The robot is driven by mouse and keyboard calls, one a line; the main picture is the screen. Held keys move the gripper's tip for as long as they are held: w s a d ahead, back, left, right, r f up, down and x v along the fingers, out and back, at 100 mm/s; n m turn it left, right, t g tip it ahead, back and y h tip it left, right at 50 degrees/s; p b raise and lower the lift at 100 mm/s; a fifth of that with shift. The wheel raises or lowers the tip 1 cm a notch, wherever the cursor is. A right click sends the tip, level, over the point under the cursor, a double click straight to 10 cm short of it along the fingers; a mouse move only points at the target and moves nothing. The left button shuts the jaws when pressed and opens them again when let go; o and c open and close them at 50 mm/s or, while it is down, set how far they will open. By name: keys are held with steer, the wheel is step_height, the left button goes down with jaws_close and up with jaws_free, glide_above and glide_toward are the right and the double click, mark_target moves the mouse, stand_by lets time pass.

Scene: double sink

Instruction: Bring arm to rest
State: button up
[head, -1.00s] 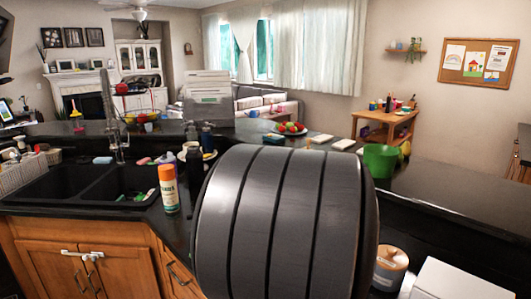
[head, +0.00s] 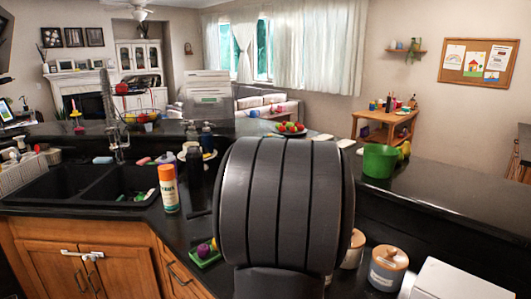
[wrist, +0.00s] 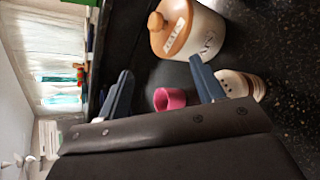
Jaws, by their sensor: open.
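My gripper (wrist: 163,88) is open in the wrist view, its two blue-grey fingers spread apart. A pink cup-like object (wrist: 169,99) shows in the gap between the fingers; it looks beyond them, and I see no grip on it. My gripper does not show in the head view, where my own dark, ribbed arm link covers the middle of the counter.
A canister with a wooden lid (head: 388,267) stands on the dark counter, right of my arm. A second canister (head: 352,249) is partly hidden by my arm. An orange-capped spray can (head: 168,189), dark bottle (head: 195,180) and double sink (head: 65,187) lie left.

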steer(key=shift+w+a+f+m+t+y, duration=0.2)
steer(key=shift+w+a+m, duration=0.15)
steer(key=shift+w+a, duration=0.15)
steer(key=shift+w+a+f+m+t+y, duration=0.1)
steer(key=shift+w+a+m+t, duration=0.1)
steer(key=shift+w+a+m, duration=0.3)
steer(key=shift+w+a+f+m+t+y, duration=0.15)
steer(key=shift+w+a+m+t, duration=0.15)
steer(key=shift+a, duration=0.3)
steer(key=shift+w, duration=0.1)
steer(key=s+d+r+n+g+h, duration=0.1)
steer(key=s+d+n+g+h, duration=0.1)
steer(key=s+d+n, duration=0.2)
steer(key=shift+s+d+r+g, duration=0.3)
steer(key=shift+s+d+g, duration=0.1)
steer(key=shift+s+d, duration=0.5)
steer(key=shift+w+n, duration=0.1)
steer(key=shift+n, duration=0.15)
